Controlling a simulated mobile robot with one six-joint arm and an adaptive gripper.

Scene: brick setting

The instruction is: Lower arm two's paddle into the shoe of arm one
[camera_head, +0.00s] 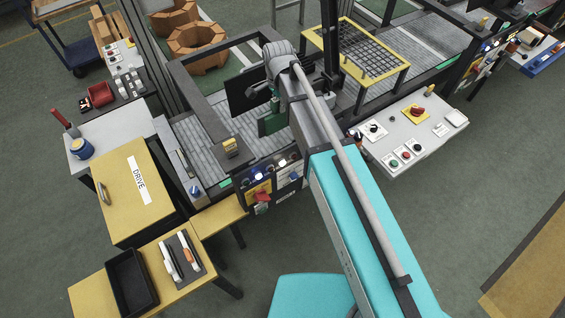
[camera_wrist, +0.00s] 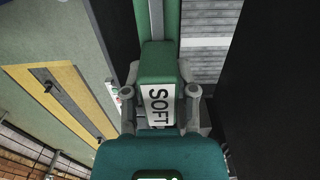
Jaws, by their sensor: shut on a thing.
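My gripper (camera_wrist: 160,93) is shut on a green block with a white label reading SOFT (camera_wrist: 155,100), with one finger on each side of it. A green upright with a grey strip (camera_wrist: 159,18) runs on from the block to the top of the wrist view. In the head view, a green part (camera_head: 270,123) shows below my wrist, over the grey slatted bed of the machine. My own arm hides much of this spot. I cannot tell which parts are arm one, arm two, the paddle or the shoe.
A dark panel (camera_head: 247,92) stands left of my wrist. A black post and a yellow-framed grid (camera_head: 362,55) are to the right. A control panel (camera_head: 412,133) juts out at the right. A yellow box marked DRIVE (camera_head: 128,205) stands at left.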

